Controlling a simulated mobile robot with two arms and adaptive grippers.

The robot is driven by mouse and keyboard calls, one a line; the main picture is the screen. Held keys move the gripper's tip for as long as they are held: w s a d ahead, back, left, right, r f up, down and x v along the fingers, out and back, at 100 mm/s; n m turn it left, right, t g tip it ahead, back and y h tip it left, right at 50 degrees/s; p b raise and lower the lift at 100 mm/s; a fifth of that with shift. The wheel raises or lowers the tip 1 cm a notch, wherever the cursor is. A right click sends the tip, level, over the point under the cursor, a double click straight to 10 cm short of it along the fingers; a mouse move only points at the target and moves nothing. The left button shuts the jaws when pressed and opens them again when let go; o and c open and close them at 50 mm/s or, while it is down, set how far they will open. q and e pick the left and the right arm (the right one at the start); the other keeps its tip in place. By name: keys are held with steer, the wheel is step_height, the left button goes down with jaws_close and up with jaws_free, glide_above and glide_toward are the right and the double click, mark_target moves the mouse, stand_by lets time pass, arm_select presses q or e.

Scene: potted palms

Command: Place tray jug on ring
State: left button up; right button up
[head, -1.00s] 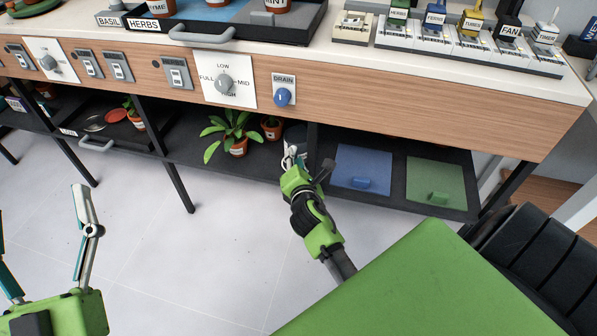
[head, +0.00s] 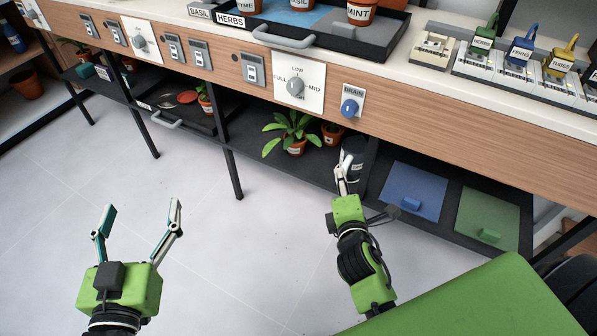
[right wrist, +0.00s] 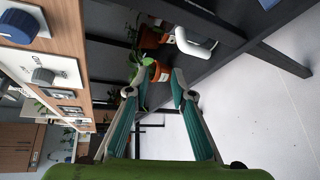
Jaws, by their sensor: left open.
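A dark grey vessel (head: 357,146) stands on the lower shelf right of the small potted plant. It may be the jug; its label is too small to read. My right gripper (head: 346,162) is in front of it, covering part of it. In the right wrist view the right fingers (right wrist: 155,84) are apart with nothing held between them; pots show beyond. My left gripper (head: 142,207) is open and empty over the floor, well in front of the shelf. I cannot make out a ring for certain.
The lower shelf holds a leafy plant (head: 292,132), a small potted plant (head: 331,134), a blue panel (head: 412,190) and a green panel (head: 488,218). A black tray (head: 205,124) with a grey handle is further left. Table legs (head: 232,175) stand in front. The floor is clear.

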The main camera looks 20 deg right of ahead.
steer(key=s+a+r+m+t+y, duration=0.3)
steer(key=a+r+m+y, duration=0.6)
steer(key=a+r+m, duration=0.5)
step_height(320, 180, up, 2)
steer(key=shift+s+a, duration=0.85)
steer(key=shift+a, duration=0.35)
